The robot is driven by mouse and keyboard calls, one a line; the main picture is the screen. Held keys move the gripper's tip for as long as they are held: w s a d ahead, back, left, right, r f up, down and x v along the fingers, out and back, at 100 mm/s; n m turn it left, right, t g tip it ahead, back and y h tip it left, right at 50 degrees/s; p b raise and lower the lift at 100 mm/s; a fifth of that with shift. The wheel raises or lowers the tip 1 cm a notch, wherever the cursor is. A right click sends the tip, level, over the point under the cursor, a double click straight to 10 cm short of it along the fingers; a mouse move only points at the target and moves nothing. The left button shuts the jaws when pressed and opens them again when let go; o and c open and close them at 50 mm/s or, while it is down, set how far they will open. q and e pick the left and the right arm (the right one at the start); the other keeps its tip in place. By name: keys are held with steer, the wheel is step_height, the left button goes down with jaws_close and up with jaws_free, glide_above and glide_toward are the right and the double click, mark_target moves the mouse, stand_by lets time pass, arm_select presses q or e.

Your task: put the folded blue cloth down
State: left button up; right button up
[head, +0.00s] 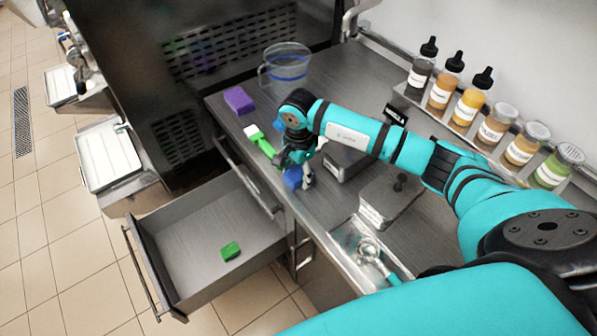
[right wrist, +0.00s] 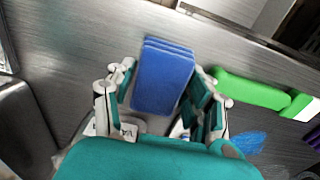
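The folded blue cloth (head: 292,178) shows partly below my right gripper (head: 298,157), near the counter's front edge, in the head view. In the right wrist view the cloth (right wrist: 163,78) lies between the two fingers of my right gripper (right wrist: 164,80), with its folded layers at the top end. The fingers stand close along both sides of the cloth and appear shut on it. Its height over the grey counter (head: 335,85) is hard to judge. My left gripper is out of view.
A green-handled brush (head: 262,143) and a purple block (head: 239,100) lie beside the gripper. A clear jug (head: 285,68) stands behind. Lidded metal containers (head: 390,200) and a bottle rack (head: 437,118) are right. The open drawer (head: 180,230) holds a green block (head: 230,251).

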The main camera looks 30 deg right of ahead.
mark_target(298, 172)
steer(key=shift+r, duration=0.2)
steer(key=shift+w+r, duration=0.1)
steer(key=shift+r, duration=0.1)
steer(key=shift+r+b, duration=1.85)
steer(key=shift+r, duration=3.95)
